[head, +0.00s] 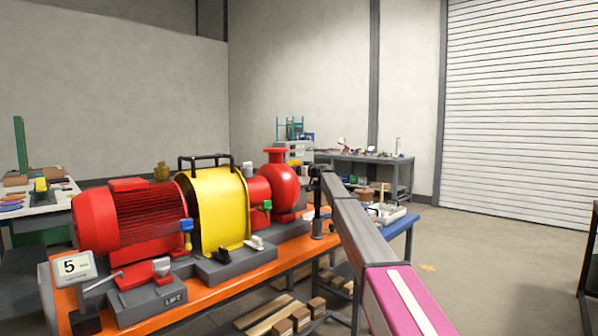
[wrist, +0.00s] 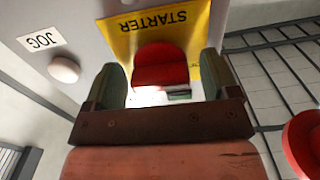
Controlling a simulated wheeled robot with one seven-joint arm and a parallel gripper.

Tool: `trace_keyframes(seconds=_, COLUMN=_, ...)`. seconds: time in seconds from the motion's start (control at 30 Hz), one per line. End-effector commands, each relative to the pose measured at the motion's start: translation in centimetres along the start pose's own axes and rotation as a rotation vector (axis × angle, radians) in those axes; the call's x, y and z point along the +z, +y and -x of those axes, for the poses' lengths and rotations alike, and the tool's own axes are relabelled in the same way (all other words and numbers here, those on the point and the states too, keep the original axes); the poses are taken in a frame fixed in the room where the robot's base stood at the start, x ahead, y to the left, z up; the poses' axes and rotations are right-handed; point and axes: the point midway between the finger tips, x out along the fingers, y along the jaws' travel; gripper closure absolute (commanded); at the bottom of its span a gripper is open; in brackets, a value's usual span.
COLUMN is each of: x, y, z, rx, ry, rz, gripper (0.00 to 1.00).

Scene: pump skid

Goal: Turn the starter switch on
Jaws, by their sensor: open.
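The starter switch (wrist: 160,62) is a red knob on a yellow plate (wrist: 120,36) whose word STARTER reads upside down in the wrist view. My gripper (wrist: 163,76) is open, with one finger on each side of the red knob. Gaps show between the knob and both fingers, so they seem apart from it. I cannot tell the switch's on or off position. In the head view my arm reaches toward the back of the skid, and the switch cannot be made out there.
A pale round button (wrist: 64,69) under a JOG label (wrist: 41,40) sits left of the plate on the same grey panel. In the head view, a red motor (head: 130,220), yellow guard (head: 218,205) and red pump (head: 274,185) stand on an orange skid (head: 215,285). The right floor is clear.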

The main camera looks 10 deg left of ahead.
Motion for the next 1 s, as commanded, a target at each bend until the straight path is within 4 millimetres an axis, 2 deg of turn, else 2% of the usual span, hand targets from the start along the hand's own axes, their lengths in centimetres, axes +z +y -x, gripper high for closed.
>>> trace_keyframes(seconds=0.03, x=0.0, y=-0.01, z=0.01, rx=0.0, ry=0.0, rz=0.0, gripper=0.19)
trace_keyframes(seconds=0.07, x=0.0, y=0.0, z=0.02, rx=0.0, ry=0.0, rz=0.0, gripper=0.26)
trace_keyframes(seconds=0.1, x=0.0, y=-0.01, z=0.02, rx=0.0, ry=0.0, rz=0.0, gripper=0.39)
trace_keyframes(seconds=0.2, x=-0.01, y=-0.01, z=0.03, rx=0.0, ry=0.0, rz=0.0, gripper=0.69)
trace_keyframes(seconds=0.67, x=-0.02, y=0.0, z=0.03, rx=0.0, ry=0.001, rz=-0.077, gripper=0.68)
trace_keyframes(seconds=1.0, x=-0.02, y=0.05, z=0.01, rx=-0.001, ry=0.001, rz=-0.345, gripper=0.68)
